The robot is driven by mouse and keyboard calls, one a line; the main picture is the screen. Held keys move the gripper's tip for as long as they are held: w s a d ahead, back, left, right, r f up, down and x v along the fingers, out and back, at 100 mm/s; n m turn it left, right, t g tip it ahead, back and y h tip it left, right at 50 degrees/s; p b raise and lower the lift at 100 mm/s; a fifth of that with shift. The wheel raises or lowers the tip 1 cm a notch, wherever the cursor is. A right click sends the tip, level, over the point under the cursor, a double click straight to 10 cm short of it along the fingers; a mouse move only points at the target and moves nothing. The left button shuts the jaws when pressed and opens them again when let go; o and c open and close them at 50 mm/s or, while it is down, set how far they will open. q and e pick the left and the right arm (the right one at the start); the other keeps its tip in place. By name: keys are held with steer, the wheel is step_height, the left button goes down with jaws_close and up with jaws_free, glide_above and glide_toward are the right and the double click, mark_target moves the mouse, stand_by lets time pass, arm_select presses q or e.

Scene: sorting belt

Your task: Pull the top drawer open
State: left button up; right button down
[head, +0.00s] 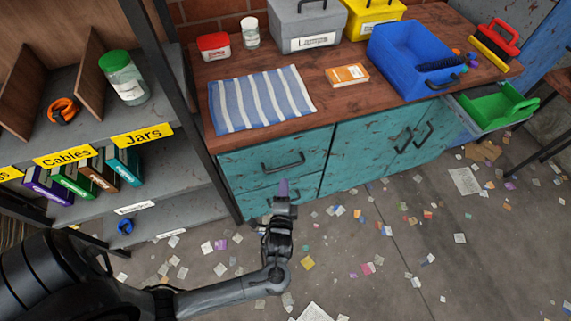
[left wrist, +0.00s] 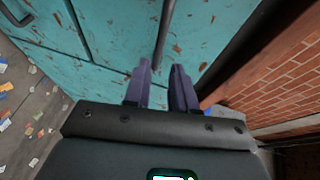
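The teal top drawer (head: 262,158) is shut, at the left end of the cabinet under the wooden worktop. Its dark bar handle (head: 283,163) shows in the head view. My left gripper (head: 284,187) is in front of the drawers, just below that handle in the picture, with its purple fingers pointing at the cabinet. In the left wrist view its fingers (left wrist: 162,85) are apart with nothing seen gripped between them. A dark strip on the teal front (left wrist: 165,35) lies beyond the gap; I cannot tell if it is handle or seam. My right gripper is not in view.
A lower drawer is partly hidden behind my gripper. Teal doors (head: 375,152) are to the right. A shelf rack (head: 120,195) stands close on the left. A striped cloth (head: 262,98) and blue bin (head: 412,75) lie on the worktop. Scraps litter the open floor (head: 400,260).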

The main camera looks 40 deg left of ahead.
mark_target(286, 166)
arm_select(q)
steer(key=shift+b+x, duration=2.05)
steer(key=shift+x, duration=2.75)
steer(key=shift+s+a, duration=0.1)
steer(key=shift+c, duration=0.3)
jaws_close()
